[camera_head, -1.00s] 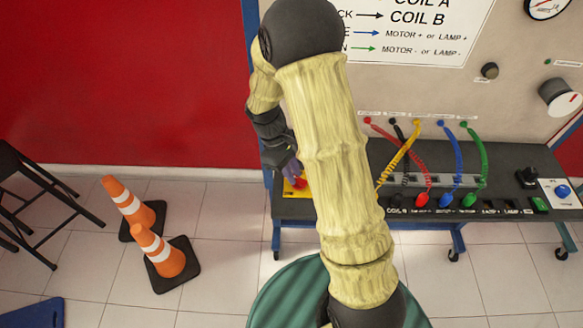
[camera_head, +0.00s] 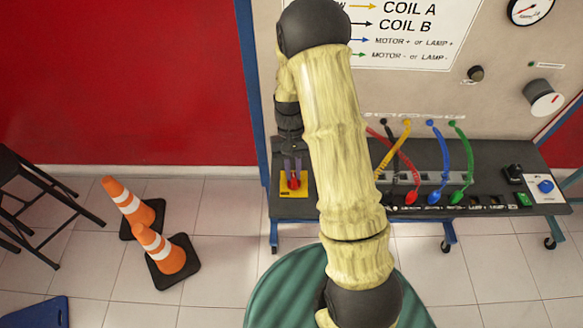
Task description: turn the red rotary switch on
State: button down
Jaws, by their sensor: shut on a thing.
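The red rotary switch (camera_head: 293,181) sits on a yellow plate (camera_head: 288,192) at the left end of the dark bench top. My gripper (camera_head: 292,172) reaches down over it from behind, with its fingers on either side of the red knob and shut on it. The fingers cover part of the knob, and its exact turn angle is hard to tell at this size.
Coloured coiled leads (camera_head: 445,165) plug into the bench (camera_head: 400,178) to the right of my arm. A blue knob (camera_head: 546,186) is at the bench's right end. Orange cones (camera_head: 158,250) stand on the floor at left. A green round surface (camera_head: 275,300) is in front.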

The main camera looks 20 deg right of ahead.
jog(key=shift+d+r+m+y, duration=0.15)
jog(key=shift+m+y, duration=0.15)
jog(key=shift+m, duration=0.4)
jog(key=c, duration=1.4)
grip_release()
jog(key=b+v, duration=0.1)
jog(key=v, duration=1)
jog(key=shift+r+b, duration=0.35)
jog(key=shift+r, duration=0.1)
jog(key=shift+s, duration=0.1)
